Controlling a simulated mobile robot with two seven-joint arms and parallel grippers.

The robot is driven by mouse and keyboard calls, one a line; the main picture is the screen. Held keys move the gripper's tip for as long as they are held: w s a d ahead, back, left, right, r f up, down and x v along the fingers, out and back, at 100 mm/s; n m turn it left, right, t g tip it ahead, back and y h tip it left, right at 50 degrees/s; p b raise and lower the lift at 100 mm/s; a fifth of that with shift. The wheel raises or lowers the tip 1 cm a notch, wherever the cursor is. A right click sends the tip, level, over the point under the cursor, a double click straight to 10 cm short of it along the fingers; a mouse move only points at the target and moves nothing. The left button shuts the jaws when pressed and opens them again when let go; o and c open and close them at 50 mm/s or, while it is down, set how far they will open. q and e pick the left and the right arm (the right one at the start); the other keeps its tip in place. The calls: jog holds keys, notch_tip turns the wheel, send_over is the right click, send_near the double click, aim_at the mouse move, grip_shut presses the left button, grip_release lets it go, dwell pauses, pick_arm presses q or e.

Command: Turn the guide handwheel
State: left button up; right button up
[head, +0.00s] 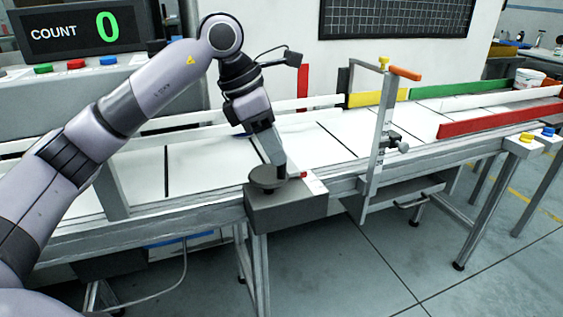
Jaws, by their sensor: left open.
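The guide handwheel looks like a dark round disc (263,184) lying flat on a grey box (290,212) at the front edge of the conveyor. A short dark upright post, perhaps its knob, stands at its right side. My left gripper (271,158) comes down from above, with its fingertips right at the post and just over the disc. It is open. I cannot tell whether a finger touches the post, as the fingers partly overlap it. My right gripper is not in view.
A white conveyor (345,140) runs across, with a red rail (490,114) and a green rail (455,84) at right. An upright metal post (381,135) with an orange handle (405,74) stands right of the box. A counter display (82,28) reads 0.

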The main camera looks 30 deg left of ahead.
aim_at(277, 180)
pick_arm(q)
jog(key=x, duration=0.4)
grip_shut()
jog(key=shift+s+r+m, duration=0.1)
jog(key=shift+m, duration=0.3)
jog(key=shift+s+m+g+p, duration=0.2)
jog(key=shift+m+g+p, duration=0.2)
jog(key=shift+m+p, duration=0.45)
jog(key=shift+s+a+m+g+h+p, duration=0.1)
jog(key=shift+m+g+h+p, duration=0.1)
jog(key=shift+m, duration=0.4)
jog(key=shift+s+m+g+h+p, duration=0.1)
jog(key=shift+s+m+g+h, duration=0.1)
jog(key=shift+m, duration=0.35)
